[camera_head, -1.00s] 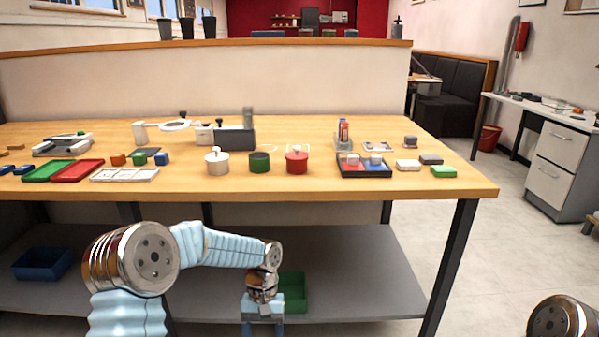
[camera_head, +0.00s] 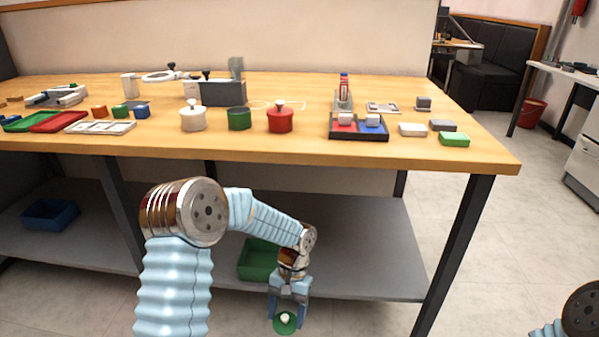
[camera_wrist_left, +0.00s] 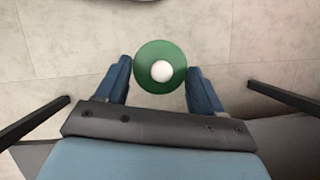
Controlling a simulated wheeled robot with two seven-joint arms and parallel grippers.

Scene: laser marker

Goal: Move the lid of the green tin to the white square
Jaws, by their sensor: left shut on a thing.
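My left gripper (camera_head: 288,310) is shut on the green lid (camera_head: 285,323), a round disc with a white knob. It holds the lid low in front of the workbench, below the tabletop. In the left wrist view the lid (camera_wrist_left: 160,51) sits between the two blue fingers (camera_wrist_left: 159,67). The green tin (camera_head: 239,119) stands lidless on the bench between a white tin and a red tin. A thin white square outline (camera_head: 294,104) is on the tabletop behind the red tin, which partly hides it. My right gripper is out of view.
The white tin (camera_head: 193,119) and red tin (camera_head: 280,119) have knobbed lids. A grey block-like device (camera_head: 222,94) stands behind. A black tray (camera_head: 358,132) with small blocks is to the right. A green bin (camera_head: 257,260) stands on the lower shelf.

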